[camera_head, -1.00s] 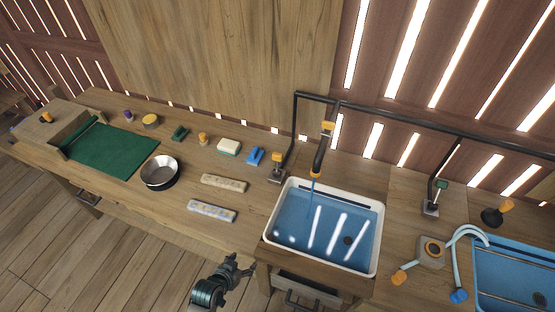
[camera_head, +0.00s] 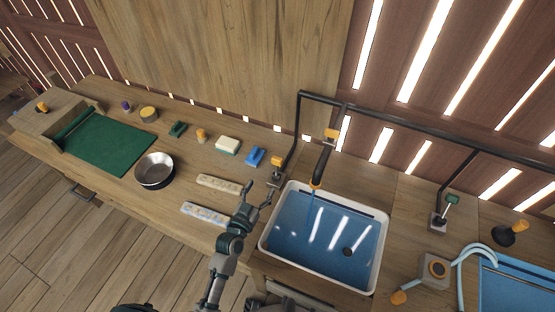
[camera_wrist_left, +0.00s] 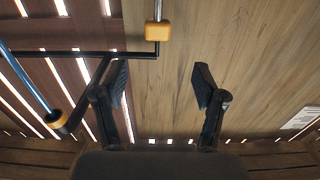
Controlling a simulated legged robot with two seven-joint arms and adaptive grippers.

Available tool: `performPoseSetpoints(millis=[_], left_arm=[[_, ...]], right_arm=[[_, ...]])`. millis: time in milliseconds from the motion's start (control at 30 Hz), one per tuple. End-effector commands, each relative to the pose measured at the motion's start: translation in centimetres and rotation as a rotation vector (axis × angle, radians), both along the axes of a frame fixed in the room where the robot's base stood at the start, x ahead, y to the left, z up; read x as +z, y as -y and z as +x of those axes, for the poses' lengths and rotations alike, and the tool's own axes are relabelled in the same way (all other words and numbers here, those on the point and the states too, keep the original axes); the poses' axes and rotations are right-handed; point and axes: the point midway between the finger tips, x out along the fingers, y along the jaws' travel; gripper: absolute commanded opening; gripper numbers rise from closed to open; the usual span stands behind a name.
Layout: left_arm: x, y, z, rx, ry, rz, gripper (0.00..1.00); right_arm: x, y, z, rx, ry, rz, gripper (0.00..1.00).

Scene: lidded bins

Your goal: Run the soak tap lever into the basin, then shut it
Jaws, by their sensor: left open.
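The white-rimmed basin (camera_head: 262,243) holds blue water. A black tap spout (camera_head: 323,165) with an orange tip hangs over its back edge. In the left wrist view a blue streak, seemingly water, runs from the spout's tip (camera_wrist_left: 54,118). An orange handle block (camera_head: 277,161) stands at the foot of the black pipe, left of the basin; another orange block (camera_head: 331,134) is atop the spout. I cannot tell which is the soak tap lever. My left gripper (camera_head: 262,188) is open and empty at the basin's left edge, just in front of the pipe-foot handle. It also shows in the left wrist view (camera_wrist_left: 161,77).
A black overhead pipe (camera_head: 400,121) runs along the wall. A blue brush (camera_head: 255,156), a white-green sponge (camera_head: 227,145), pale strips (camera_head: 205,214) and a metal bowl (camera_head: 155,170) lie left of the gripper. A second blue basin (camera_head: 515,290) is at right.

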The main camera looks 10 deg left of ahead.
Motion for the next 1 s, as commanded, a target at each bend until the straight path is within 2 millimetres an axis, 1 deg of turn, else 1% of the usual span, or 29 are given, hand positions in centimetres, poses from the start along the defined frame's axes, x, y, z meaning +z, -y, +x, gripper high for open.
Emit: performPoseSetpoints(millis=[33, 133, 233, 367, 500, 600, 700, 833, 1000], left_arm=[[0.2, 0.5, 1.4, 0.001, 0.002, -0.003, 0.71], [0.2, 1.4, 3.8, 0.0, 0.001, 0.0, 0.71], [0.2, 2.1, 6.1, -0.001, 0.0, 0.001, 0.71], [0.1, 3.0, 8.8, -0.001, -0.002, 0.001, 0.71], [0.1, 3.4, 11.1, 0.0, -0.001, 0.002, 0.71], [0.1, 3.6, 12.1, 0.0, -0.002, 0.001, 0.71], [0.0, 3.7, 12.7, 0.0, -0.003, 0.002, 0.71], [0.1, 3.6, 12.9, 0.0, -0.002, 0.001, 0.71], [0.1, 3.8, 12.8, -0.001, -0.002, 0.003, 0.71]], right_arm=[[0.0, -0.1, -0.5, 0.0, -0.006, 0.002, 0.5], [-0.1, -0.7, -1.1, -0.001, -0.015, 0.008, 0.5], [-0.2, -1.5, -1.2, -0.004, -0.018, 0.017, 0.5], [-0.2, -1.8, -0.5, -0.003, -0.012, 0.02, 0.5], [-0.1, -1.5, 0.9, -0.002, 0.002, 0.015, 0.5], [-0.1, -1.0, 1.6, -0.003, 0.011, 0.01, 0.5], [0.0, -0.6, 1.8, -0.004, 0.013, 0.005, 0.5], [0.0, -0.2, 1.6, -0.002, 0.008, 0.0, 0.5], [0.0, -0.3, 1.1, -0.003, 0.002, 0.002, 0.5]])
